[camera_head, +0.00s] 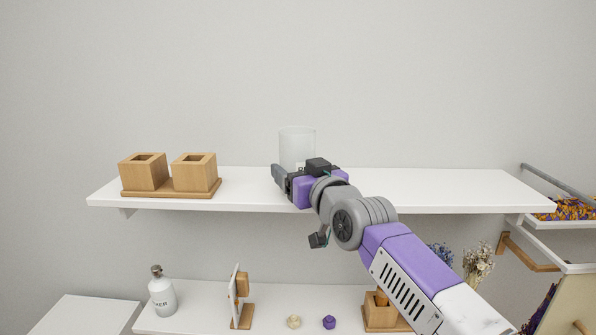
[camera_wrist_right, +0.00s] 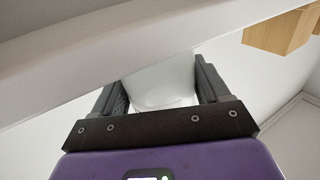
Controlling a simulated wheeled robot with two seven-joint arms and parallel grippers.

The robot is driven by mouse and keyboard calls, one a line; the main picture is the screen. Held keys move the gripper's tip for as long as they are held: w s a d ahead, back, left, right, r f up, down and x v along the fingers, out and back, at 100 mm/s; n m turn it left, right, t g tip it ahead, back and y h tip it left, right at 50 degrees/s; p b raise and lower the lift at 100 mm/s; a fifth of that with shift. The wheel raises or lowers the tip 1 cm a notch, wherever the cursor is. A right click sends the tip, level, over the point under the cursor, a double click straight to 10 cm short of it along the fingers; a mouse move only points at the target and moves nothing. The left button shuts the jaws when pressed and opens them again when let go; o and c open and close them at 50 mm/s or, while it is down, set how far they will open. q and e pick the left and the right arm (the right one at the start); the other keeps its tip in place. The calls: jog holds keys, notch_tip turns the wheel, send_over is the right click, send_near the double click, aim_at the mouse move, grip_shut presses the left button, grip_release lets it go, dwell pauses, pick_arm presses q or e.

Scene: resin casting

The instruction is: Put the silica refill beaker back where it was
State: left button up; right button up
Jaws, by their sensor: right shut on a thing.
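The silica refill beaker (camera_head: 297,143) is a clear, upright glass cylinder at the upper white shelf (camera_head: 420,188), near its middle. My right gripper (camera_head: 285,176) is shut on the beaker, with its fingers low on the glass. In the right wrist view the beaker (camera_wrist_right: 162,85) sits between the two fingers (camera_wrist_right: 160,88). The gripper hides the beaker's base in the head view, so I cannot tell whether it touches the shelf. My left gripper is not in view.
Two wooden blocks with square openings (camera_head: 143,172) stand on a wooden tray (camera_head: 172,194) at the shelf's left. The shelf's right part is clear. A lower shelf (camera_head: 205,318) holds a white bottle (camera_head: 162,295), a framed stand (camera_head: 240,300) and small yellow and purple pieces. Dried flowers (camera_head: 478,262) stand at right.

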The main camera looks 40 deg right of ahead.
jog(key=o, duration=1.2)
jog(key=shift+s+r, duration=0.2)
jog(key=b+v, duration=0.3)
jog(key=v, duration=0.8)
jog(key=shift+s, duration=0.35)
jog(key=shift+a+f, duration=0.1)
jog(key=shift+a, duration=0.05)
